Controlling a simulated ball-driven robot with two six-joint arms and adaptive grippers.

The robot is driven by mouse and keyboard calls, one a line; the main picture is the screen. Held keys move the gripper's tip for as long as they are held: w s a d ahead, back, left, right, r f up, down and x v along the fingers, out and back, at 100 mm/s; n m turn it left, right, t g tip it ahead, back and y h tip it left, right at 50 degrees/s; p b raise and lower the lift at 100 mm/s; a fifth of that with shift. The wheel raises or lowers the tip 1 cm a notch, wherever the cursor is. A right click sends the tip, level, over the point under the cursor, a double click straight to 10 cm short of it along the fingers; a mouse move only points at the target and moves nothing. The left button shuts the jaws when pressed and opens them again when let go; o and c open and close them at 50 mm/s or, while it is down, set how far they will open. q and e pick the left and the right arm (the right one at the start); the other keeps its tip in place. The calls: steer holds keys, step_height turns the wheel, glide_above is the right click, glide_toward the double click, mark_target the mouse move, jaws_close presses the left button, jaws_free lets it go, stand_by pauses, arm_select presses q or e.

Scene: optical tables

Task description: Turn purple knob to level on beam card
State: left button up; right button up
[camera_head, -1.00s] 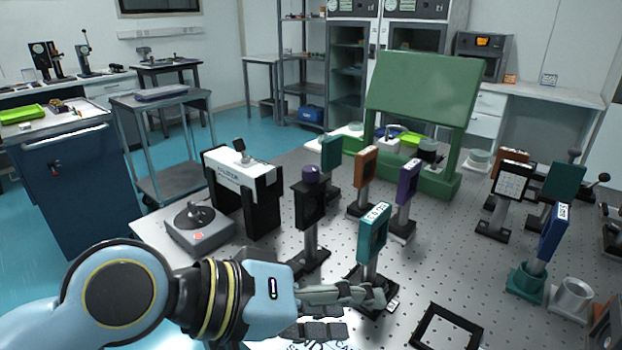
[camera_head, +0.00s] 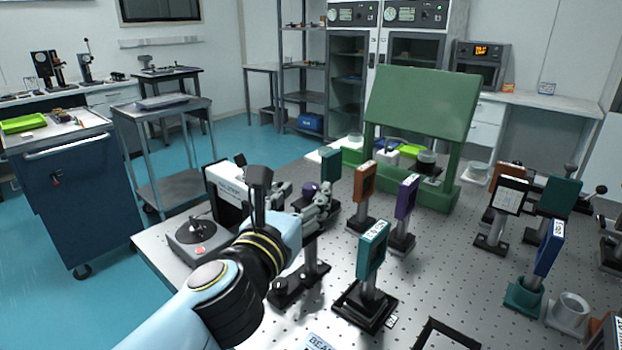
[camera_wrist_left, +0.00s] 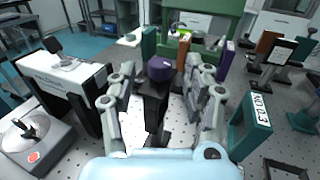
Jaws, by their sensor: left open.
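The purple knob (camera_head: 310,189) sits on top of a black post mount. In the left wrist view the knob (camera_wrist_left: 161,68) stands between the spread fingers, with the black mount (camera_wrist_left: 153,105) below it. My left gripper (camera_head: 308,203) is open around the knob's sides, and a gap shows on both sides in the left wrist view (camera_wrist_left: 163,88). My right gripper is not in view.
A teal mount (camera_head: 372,250) stands to the right of the knob post, and orange (camera_head: 364,183) and purple (camera_head: 406,197) mounts stand behind. A white and black device (camera_head: 225,185) and a grey joystick box (camera_head: 200,236) are at the left.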

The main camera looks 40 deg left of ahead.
mark_target(308, 191)
arm_select(q)
steer(key=x, duration=0.4)
jaws_close()
steer(key=shift+w, duration=0.1)
steer(key=shift+f, duration=0.1)
stand_by(0.4)
